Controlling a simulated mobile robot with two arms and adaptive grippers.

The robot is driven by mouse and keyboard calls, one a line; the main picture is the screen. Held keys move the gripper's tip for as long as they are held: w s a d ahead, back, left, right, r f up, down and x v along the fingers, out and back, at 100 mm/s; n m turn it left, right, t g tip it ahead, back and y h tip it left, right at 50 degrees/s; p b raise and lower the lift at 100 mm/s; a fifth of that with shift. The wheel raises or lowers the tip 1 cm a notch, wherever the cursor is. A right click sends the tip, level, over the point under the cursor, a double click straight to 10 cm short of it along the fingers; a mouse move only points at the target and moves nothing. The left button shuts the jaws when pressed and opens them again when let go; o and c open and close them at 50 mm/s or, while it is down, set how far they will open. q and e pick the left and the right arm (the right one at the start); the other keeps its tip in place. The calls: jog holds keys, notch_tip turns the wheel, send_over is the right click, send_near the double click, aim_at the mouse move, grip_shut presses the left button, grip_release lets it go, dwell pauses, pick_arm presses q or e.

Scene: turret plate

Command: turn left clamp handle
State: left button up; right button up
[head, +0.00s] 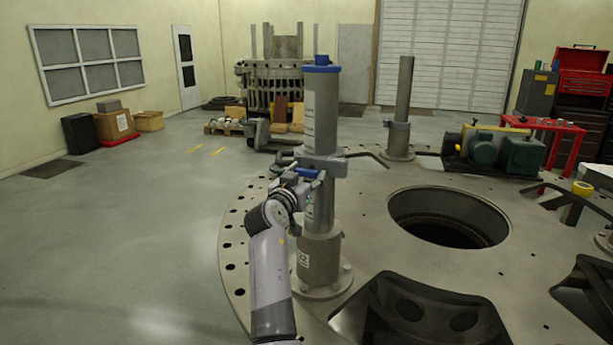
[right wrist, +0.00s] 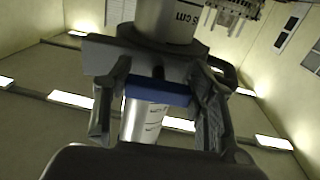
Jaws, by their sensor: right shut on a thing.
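A tall grey column (head: 322,115) with a blue cap stands on the round turret plate (head: 375,230). A grey clamp (head: 325,163) wraps the column at mid-height. The clamp handle, a blue piece (head: 303,172), sits at the clamp's near left side. My right gripper (head: 306,182) reaches up from below and is shut on this handle. In the right wrist view the blue handle (right wrist: 157,93) spans between my two fingers, with the column behind it. The exact finger contact is partly hidden. My left gripper is not in view.
A large round hole (head: 447,217) lies to the right of the column, with dark openings in front of it. A second, thinner column (head: 402,105) stands behind. A green motor unit (head: 500,150) and a red table (head: 545,125) stand at the right.

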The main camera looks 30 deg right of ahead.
jog(key=shift+c, duration=1.2)
